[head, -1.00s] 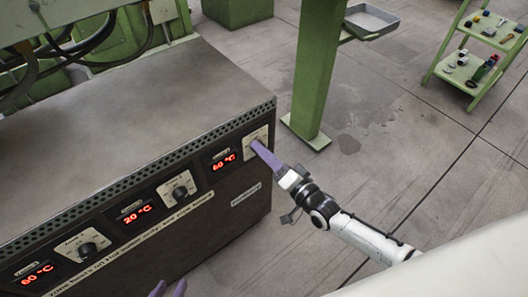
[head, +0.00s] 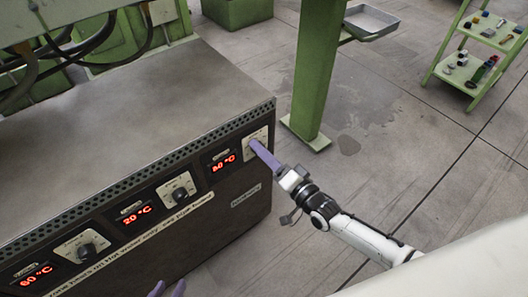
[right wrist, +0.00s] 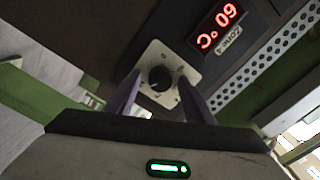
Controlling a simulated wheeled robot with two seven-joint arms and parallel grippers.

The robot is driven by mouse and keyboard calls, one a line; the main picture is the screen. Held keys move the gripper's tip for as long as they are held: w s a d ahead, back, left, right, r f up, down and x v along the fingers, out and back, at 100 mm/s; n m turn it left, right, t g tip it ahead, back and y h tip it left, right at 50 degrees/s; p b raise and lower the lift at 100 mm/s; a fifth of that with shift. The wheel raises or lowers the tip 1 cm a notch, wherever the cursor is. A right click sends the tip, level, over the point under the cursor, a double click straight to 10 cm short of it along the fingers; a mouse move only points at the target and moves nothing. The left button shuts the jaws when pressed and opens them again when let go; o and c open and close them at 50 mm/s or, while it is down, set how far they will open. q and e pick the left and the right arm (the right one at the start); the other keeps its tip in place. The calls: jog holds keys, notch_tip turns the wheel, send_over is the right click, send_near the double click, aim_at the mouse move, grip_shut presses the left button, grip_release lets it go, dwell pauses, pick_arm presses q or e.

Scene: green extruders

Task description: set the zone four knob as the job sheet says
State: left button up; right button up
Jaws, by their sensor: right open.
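The zone four knob (right wrist: 160,78) is black on a pale square dial plate (right wrist: 167,68) at the right end of the heater cabinet front. Its display (right wrist: 216,27) glows red and appears to read 60 °C. My right gripper (head: 256,146) is at this dial and hides much of it in the head view. In the right wrist view its two purple fingers (right wrist: 158,96) are apart, one on each side of the knob, with nothing held. I cannot tell whether they touch it. No job sheet is readable.
The cabinet front carries other knobs (head: 179,192) (head: 87,251) and displays (head: 137,214) (head: 37,275) to the left. A green post (head: 315,75) stands behind the cabinet's right end. A green shelf cart (head: 478,50) stands at the far right. The floor between is clear.

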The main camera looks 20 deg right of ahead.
jog(key=p+v, duration=0.1)
jog(key=v, duration=0.9)
jog(key=shift+s, duration=0.15)
